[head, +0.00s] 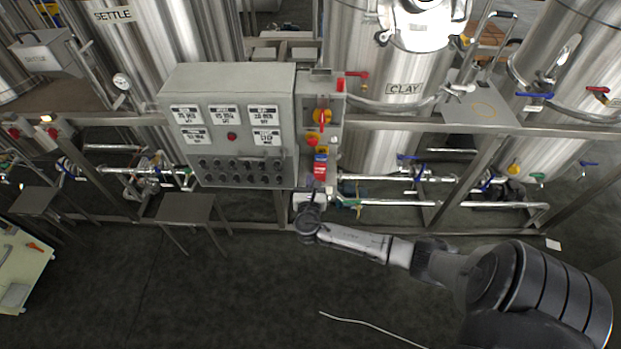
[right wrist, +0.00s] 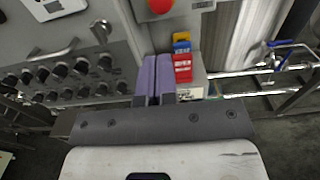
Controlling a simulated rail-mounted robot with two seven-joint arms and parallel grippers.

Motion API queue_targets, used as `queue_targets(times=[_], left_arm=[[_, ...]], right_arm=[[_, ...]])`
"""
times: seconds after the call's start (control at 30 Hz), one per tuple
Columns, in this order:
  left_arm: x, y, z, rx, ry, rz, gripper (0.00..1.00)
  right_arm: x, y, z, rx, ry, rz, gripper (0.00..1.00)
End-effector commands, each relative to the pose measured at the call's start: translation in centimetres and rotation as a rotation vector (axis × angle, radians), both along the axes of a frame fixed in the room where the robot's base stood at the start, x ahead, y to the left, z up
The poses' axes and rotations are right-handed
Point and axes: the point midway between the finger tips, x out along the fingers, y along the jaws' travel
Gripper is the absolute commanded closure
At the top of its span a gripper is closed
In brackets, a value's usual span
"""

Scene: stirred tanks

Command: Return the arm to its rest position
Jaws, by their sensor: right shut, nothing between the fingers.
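My right arm comes in from the right in the head view, stretched toward the rail in front of the tanks. Its gripper (head: 312,203) is just below the small switch box (head: 313,97) beside the grey control panel (head: 230,84). In the right wrist view the two purple-grey fingers (right wrist: 156,78) are pressed together with nothing between them. They point at the area between the panel knobs and a stack of red (right wrist: 183,68), blue and yellow blocks, apart from the blocks as far as I can tell. My left gripper is in neither view.
Pipes with blue-handled valves (head: 412,157) run low on the right. A small table (head: 185,207) stands below the panel on the left. A white hose (head: 370,325) lies on the otherwise open dark floor.

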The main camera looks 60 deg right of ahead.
Motion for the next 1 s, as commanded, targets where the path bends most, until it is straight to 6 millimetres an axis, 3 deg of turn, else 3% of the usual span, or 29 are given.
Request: queue_targets(times=[0.67,0.87,1.0], left_arm=[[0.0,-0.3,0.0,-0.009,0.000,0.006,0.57],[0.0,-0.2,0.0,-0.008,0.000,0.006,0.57],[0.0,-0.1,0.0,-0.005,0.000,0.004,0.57]], right_arm=[[0.0,0.0,0.0,0.023,-0.040,0.000,1.00],[-0.6,-0.4,-0.4,0.210,-0.324,-0.051,1.00],[-1.2,0.6,-0.9,0.541,-0.662,-0.165,1.00]])
